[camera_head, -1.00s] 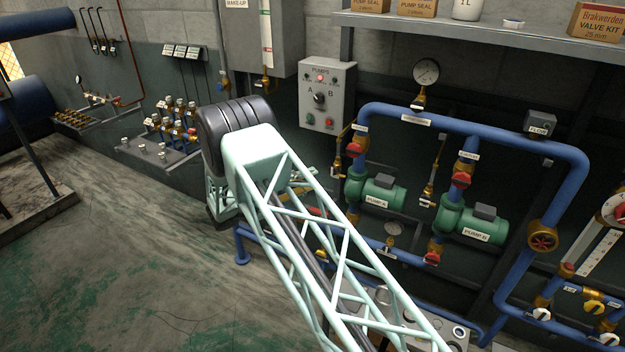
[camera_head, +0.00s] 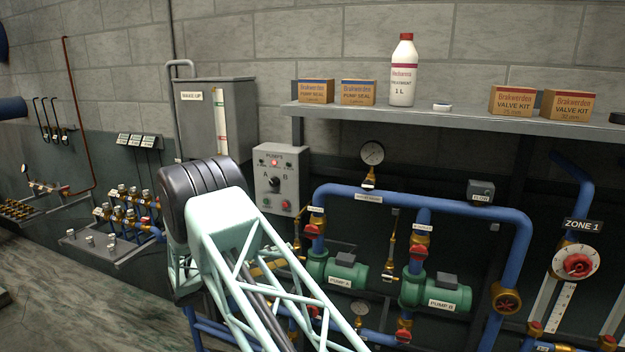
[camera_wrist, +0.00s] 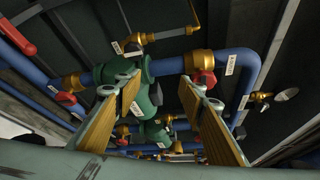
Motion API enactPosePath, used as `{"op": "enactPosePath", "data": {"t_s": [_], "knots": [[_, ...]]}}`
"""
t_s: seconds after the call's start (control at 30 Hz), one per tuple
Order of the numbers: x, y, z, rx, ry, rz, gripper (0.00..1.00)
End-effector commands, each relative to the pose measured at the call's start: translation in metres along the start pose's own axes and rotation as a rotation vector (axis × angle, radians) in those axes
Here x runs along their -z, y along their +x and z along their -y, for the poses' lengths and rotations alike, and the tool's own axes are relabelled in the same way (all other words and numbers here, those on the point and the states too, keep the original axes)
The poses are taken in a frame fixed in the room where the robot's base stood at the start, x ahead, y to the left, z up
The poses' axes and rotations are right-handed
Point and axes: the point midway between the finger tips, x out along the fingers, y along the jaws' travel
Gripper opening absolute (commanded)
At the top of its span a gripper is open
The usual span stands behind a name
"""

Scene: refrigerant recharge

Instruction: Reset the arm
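My arm, a pale mint lattice link with a black ribbed joint, crosses the lower left of the head view. My gripper is hidden behind it there. In the wrist view my gripper (camera_wrist: 158,118) shows two flat, tan-faced fingers set wide apart with nothing between them. Beyond the fingers is green pump pipework (camera_wrist: 125,72) with brass fittings and red valve handles. The fingers look apart from it, though the distance is hard to judge.
Pump A (camera_head: 343,275) and pump B (camera_head: 440,292) sit under a blue pipe loop (camera_head: 440,211). A grey pump control box (camera_head: 281,178) is on the wall. A shelf (camera_head: 450,120) holds boxes and a white bottle (camera_head: 403,72). A valve manifold (camera_head: 110,245) stands left.

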Motion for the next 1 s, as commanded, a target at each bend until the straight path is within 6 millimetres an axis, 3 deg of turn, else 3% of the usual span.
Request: {"op": "enactPosePath", "data": {"t_s": [0.5, 1.0], "knots": [[0.05, 0.038, 0.101, -0.051, 0.293, -0.194, 0.37], [0.112, 0.057, 0.187, -0.073, 0.585, -0.381, 0.37]]}}
